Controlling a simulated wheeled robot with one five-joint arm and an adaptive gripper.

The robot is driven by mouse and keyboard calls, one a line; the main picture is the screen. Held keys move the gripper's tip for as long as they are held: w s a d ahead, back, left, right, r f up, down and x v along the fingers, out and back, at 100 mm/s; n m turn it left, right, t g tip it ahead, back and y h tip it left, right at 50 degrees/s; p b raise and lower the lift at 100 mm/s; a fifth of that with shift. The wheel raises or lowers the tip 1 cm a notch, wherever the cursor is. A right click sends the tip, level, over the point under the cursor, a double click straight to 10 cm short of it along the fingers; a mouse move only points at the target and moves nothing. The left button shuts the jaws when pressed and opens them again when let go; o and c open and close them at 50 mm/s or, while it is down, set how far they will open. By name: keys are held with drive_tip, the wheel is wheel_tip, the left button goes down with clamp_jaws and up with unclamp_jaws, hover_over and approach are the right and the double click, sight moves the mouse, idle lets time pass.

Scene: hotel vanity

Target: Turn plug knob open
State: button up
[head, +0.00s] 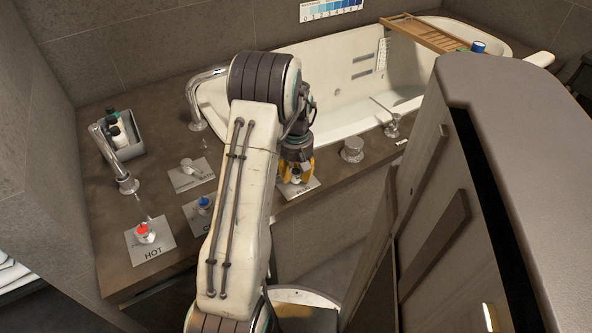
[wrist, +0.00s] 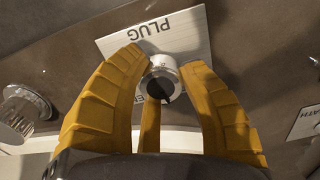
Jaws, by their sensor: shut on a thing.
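The plug knob (wrist: 161,80) is a small round silver knob with a dark centre. It stands on a pale plate marked PLUG (wrist: 188,38) on the vanity top. My gripper (wrist: 163,66), with yellow ribbed fingers, is around the knob and shut on it. In the head view my gripper (head: 297,178) reaches down over the plug plate (head: 309,186), and its fingers mostly hide the knob. The wrist view shows the word PLUG upside down.
The red hot knob (head: 142,230) and blue cold knob (head: 204,204) stand to the left. A round metal knob (head: 352,149) is close to the right. A tap (head: 197,100) and the bathtub (head: 330,65) lie behind. A wooden-sided cabinet (head: 440,230) fills the right foreground.

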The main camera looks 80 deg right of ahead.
sight(296, 172)
drive_tip(key=m, duration=0.2)
drive_tip(key=m+p, duration=0.1)
drive_tip(key=m, duration=0.2)
drive_tip(key=shift+a+f+m, duration=0.15)
drive_tip(key=shift+a+m, duration=0.1)
drive_tip(key=shift+m, duration=0.05)
drive_tip(key=shift+m+p, duration=0.5)
drive_tip(key=shift+m, duration=1.6)
drive_tip(key=o, duration=1.2)
drive_tip(key=shift+c, duration=0.2)
drive_tip(key=shift+o, duration=0.2)
drive_tip(key=shift+d, duration=0.15)
drive_tip(key=shift+r, duration=0.2)
drive_tip(key=shift+r, duration=0.3)
wheel_tip(296, 172, up, 11)
